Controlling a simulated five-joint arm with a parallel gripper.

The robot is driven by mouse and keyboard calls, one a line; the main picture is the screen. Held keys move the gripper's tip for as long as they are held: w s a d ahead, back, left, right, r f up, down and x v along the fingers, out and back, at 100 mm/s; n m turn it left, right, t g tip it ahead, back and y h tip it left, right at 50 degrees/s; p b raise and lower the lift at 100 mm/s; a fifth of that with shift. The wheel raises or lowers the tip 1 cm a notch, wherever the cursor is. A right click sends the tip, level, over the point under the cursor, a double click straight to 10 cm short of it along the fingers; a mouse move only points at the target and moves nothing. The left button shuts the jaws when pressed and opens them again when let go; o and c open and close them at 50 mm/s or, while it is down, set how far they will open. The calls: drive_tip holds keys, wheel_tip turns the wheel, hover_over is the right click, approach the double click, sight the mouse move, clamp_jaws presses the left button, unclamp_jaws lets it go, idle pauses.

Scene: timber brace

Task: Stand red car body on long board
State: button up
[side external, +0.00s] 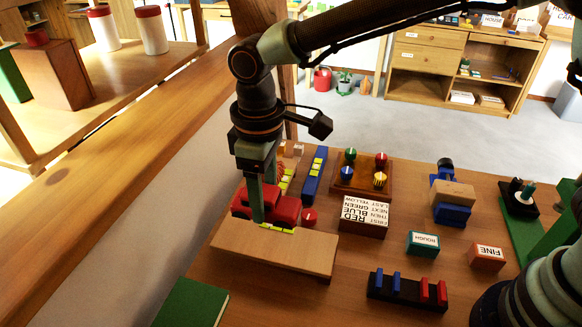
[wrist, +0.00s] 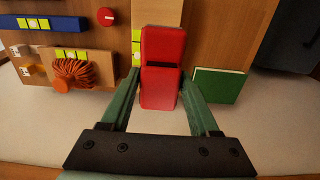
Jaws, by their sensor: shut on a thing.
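The red car body (side external: 287,208) is at the left of the bench, at the back edge of the long pale board (side external: 285,253). My gripper (side external: 257,212) points down and is shut on the car body; one finger covers part of it in the side view. In the wrist view the red car body (wrist: 162,48) lies between the two green fingers of my gripper (wrist: 161,82). Yellow-green strips (wrist: 136,48) show beside it there. I cannot tell whether the car body touches the board.
A blue bar with yellow strips (side external: 315,175) and a red round knob (side external: 309,216) are close by. A lettered block (side external: 363,216), a peg tray (side external: 352,187) and a black rack (side external: 408,291) stand to the right. A green book (side external: 192,303) lies in front.

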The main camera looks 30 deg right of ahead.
wheel_tip(320, 180, down, 9)
idle(0.5)
drive_tip(key=shift+f, duration=0.1)
drive_tip(key=o, duration=1.4)
drive_tip(key=shift+o, duration=0.2)
